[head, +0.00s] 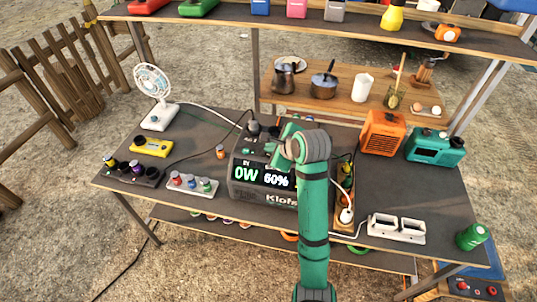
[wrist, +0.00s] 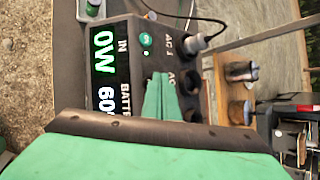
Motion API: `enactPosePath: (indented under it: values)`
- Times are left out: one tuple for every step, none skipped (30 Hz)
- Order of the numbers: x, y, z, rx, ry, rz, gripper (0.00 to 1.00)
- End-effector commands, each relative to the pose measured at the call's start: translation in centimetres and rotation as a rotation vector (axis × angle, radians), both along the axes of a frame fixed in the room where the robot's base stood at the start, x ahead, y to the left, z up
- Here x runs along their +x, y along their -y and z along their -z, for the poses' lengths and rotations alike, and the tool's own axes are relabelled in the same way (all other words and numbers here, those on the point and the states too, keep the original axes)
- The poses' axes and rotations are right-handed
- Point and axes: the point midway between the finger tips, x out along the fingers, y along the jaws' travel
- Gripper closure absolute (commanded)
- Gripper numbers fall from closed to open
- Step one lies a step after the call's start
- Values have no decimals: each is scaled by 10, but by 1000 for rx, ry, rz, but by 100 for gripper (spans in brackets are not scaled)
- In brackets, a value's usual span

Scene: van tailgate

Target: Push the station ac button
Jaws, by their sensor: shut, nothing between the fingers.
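The power station (head: 233,170) is a dark grey box on the table in the head view, its display showing 0W and 60%. In the wrist view its display (wrist: 103,70) appears turned sideways. A round green button (wrist: 145,40) with a pale mark is on the panel beside the display, with a small green light near it; its label is too small to read. My green gripper (head: 272,148) is over the station's top. In the wrist view the gripper (wrist: 157,76) is shut and empty, its fingertips in front of the panel near the button. Whether they touch is unclear; they hide part of the panel.
A plug (wrist: 192,43) is in the socket marked AC 1; the AC socket beside it (wrist: 186,82) looks empty. A white fan (head: 154,90), a yellow device (head: 152,147), an orange heater (head: 383,132) and a teal device (head: 434,147) stand around the station. A shelf overhangs behind.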

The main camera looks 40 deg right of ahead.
Motion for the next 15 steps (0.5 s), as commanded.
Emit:
enactPosePath:
  values:
    - [0, 0, -1, 0, 0, 0, 100]
    - [0, 0, -2, -1, 1, 0, 100]
    - [0, 0, -5, -1, 1, -1, 100]
    - [1, 0, -7, -2, 1, -1, 100]
    - [1, 0, -10, -2, 0, -1, 100]
    - [0, 0, -13, -2, 0, -1, 100]
    - [1, 0, -16, -2, 1, -1, 100]
    - [1, 0, -18, -1, 1, -1, 100]
    - [1, 0, -22, -1, 1, -2, 100]
    - [1, 0, -24, -1, 1, -2, 100]
    - [1, 0, -27, -2, 1, -1, 100]
    - [1, 0, -30, -1, 1, -1, 100]
    - [0, 0, -33, -1, 1, -1, 100]
    - [0, 0, -35, -1, 1, -1, 100]
    - [1, -1, -38, 0, 1, -1, 100]
